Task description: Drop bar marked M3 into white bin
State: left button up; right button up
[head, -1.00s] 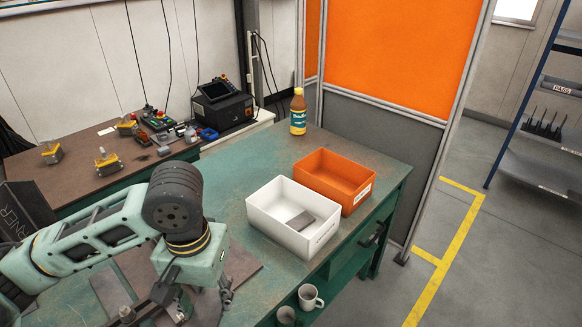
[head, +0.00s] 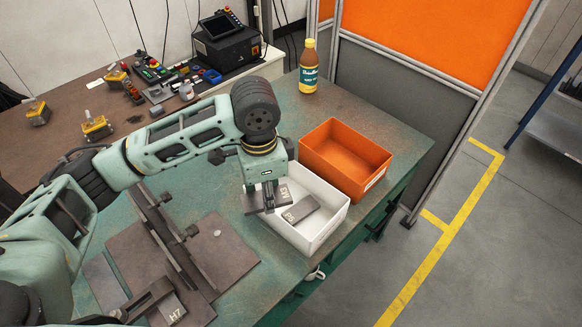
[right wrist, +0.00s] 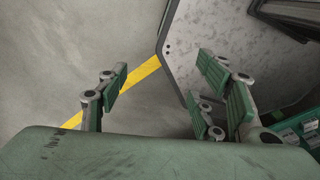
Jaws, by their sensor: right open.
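The white bin (head: 325,236) stands on the green table in the head view, with a grey bar (head: 300,210) lying inside; its marking is too small to read surely. My left gripper (head: 268,198) is over the left part of the white bin, pointing down. It is shut on a flat grey bar marked M3 (head: 284,192), held at about rim height or above; the exact gap is unclear.
An orange bin (head: 361,189) stands right behind the white bin. A bottle (head: 309,68) stands farther back. A bar marked H7 (head: 175,308) lies at the front, by dark plates and a fixture (head: 172,240). A mug (head: 315,273) sits below the tabletop.

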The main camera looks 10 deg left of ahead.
pick_arm(q)
jog(key=w+d+f+m+p, duration=0.2)
jog(key=w+m+p, duration=0.25)
jog(key=m, duration=0.65)
jog(key=w+d+f+m+p, duration=0.15)
jog(key=w+m+p, duration=0.3)
jog(key=m, duration=0.55)
pick_arm(e)
notch_tip(320, 180, up, 10)
jog(key=w+r, duration=0.1)
jog(key=w, duration=0.2)
pick_arm(q)
notch_tip(320, 180, down, 6)
jog(key=b, duration=0.4)
jog(key=shift+d+m+b, duration=0.15)
jog(key=shift+m+b, duration=0.15)
jog(key=shift+m, duration=0.1)
pick_arm(e)
notch_tip(320, 180, down, 6)
jog(key=shift+a+r, duration=0.1)
jog(key=shift+a, duration=0.05)
jog(key=shift+s, duration=0.1)
pick_arm(q)
jog(key=o, duration=1.2)
jog(key=shift+s, duration=0.1)
jog(key=shift+c, duration=0.2)
jog(key=shift+o, duration=0.2)
pick_arm(e)
jog(key=shift+a, duration=0.1)
